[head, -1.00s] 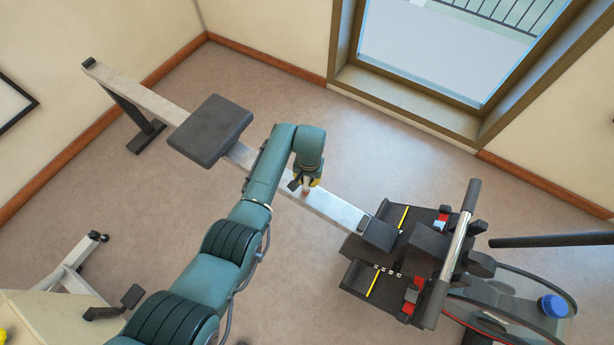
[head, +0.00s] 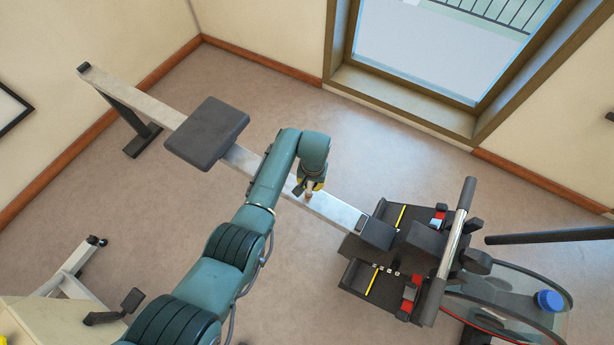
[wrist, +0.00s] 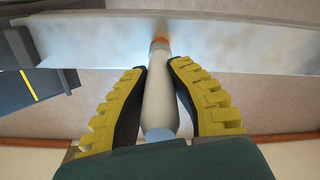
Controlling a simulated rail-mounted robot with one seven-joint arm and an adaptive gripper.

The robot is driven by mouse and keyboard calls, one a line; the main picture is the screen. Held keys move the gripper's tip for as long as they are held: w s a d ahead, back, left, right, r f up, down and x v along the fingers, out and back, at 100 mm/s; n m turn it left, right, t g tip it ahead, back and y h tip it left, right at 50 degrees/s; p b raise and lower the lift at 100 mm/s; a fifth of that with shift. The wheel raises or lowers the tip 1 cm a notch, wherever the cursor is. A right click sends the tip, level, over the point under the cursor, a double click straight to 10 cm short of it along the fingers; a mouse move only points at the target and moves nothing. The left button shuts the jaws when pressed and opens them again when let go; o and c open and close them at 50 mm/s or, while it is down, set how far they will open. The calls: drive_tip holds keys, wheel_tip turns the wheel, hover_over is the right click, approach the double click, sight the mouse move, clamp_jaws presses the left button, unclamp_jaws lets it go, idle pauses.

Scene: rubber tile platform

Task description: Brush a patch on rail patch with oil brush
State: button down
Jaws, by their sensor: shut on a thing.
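My gripper (wrist: 158,68) is shut on the oil brush (wrist: 158,98), a pale rounded handle held between two yellow-ridged black finger pads. In the wrist view the brush points away from the gripper, and its orange-brown tip (wrist: 160,43) overlaps the metal rail (wrist: 230,45). I cannot tell whether the tip touches it. The rail shows faint brownish smudges near the tip. In the head view my gripper (head: 309,189) is over the rail (head: 335,211), between the seat and the footrests. No clearly outlined patch can be made out.
The rowing machine's dark seat (head: 207,133) is left of my arm on the rail. Black footrests (head: 375,280) and a handle bar (head: 455,235) stand to the right. A blue cap (head: 549,300) sits at the lower right. Open floor lies on both sides of the rail.

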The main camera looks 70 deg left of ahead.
drive_tip(key=shift+d, duration=0.1)
drive_tip(key=shift+w+d, duration=0.7)
drive_tip(key=shift+d, duration=0.1)
drive_tip(key=shift+w+d+f, duration=0.1)
drive_tip(key=shift+w+d, duration=0.6)
drive_tip(key=shift+d, duration=0.1)
drive_tip(key=shift+w+d, duration=0.7)
drive_tip(key=shift+d, duration=0.15)
drive_tip(key=shift+a+p, duration=0.1)
drive_tip(key=shift+p, duration=0.2)
drive_tip(key=shift+s+a, duration=0.75)
drive_tip(key=shift+a, duration=0.05)
